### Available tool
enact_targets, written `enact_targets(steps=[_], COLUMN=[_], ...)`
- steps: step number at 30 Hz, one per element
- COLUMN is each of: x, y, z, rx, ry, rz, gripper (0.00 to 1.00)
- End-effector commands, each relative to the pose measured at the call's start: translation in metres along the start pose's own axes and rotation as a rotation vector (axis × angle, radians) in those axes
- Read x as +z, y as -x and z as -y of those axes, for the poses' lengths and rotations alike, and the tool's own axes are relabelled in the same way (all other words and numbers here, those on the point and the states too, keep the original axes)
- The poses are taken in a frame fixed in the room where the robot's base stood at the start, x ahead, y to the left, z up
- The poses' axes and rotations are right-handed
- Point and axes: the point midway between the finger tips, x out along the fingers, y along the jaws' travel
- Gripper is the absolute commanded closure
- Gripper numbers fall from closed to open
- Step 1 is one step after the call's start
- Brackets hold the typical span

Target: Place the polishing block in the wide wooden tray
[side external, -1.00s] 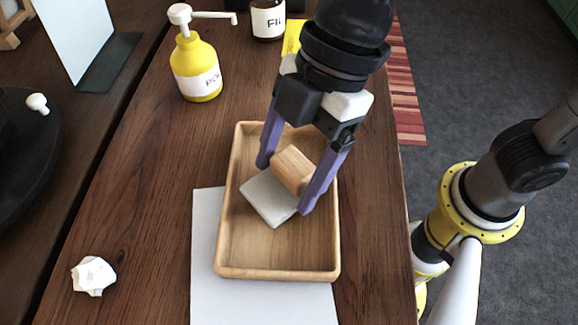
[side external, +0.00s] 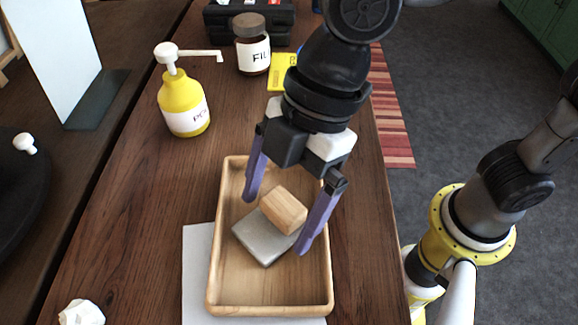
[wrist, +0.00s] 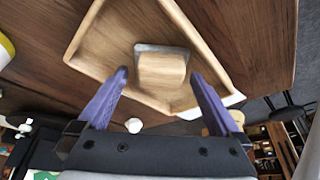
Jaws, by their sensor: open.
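The polishing block has a wooden grip (side external: 284,210) on a flat grey pad (side external: 262,243). It lies inside the wide wooden tray (side external: 322,285), pad down on the tray floor, turned at an angle to the tray's sides. My gripper (side external: 276,224) is open, with its purple fingers on either side of the grip and apart from it. In the wrist view, the block (wrist: 161,69) sits in the tray (wrist: 88,35) just ahead of the open fingertips (wrist: 160,75), with nothing held between them.
The tray stands partly on a white sheet (side external: 196,262) on the wooden table. A yellow pump bottle (side external: 184,105), a brown labelled jar (side external: 252,50) and a yellow packet (side external: 281,72) stand farther back. A crumpled white paper (side external: 82,313) lies front left.

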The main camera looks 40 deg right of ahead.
Motion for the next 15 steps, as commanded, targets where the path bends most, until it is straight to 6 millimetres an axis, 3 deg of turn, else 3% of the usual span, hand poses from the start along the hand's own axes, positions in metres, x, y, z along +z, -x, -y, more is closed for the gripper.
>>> enact_targets(steps=[15], x=[0.0], y=[0.096], z=[-0.001], rx=[0.004], ry=[-0.001], rz=[-0.003], gripper=[0.0])
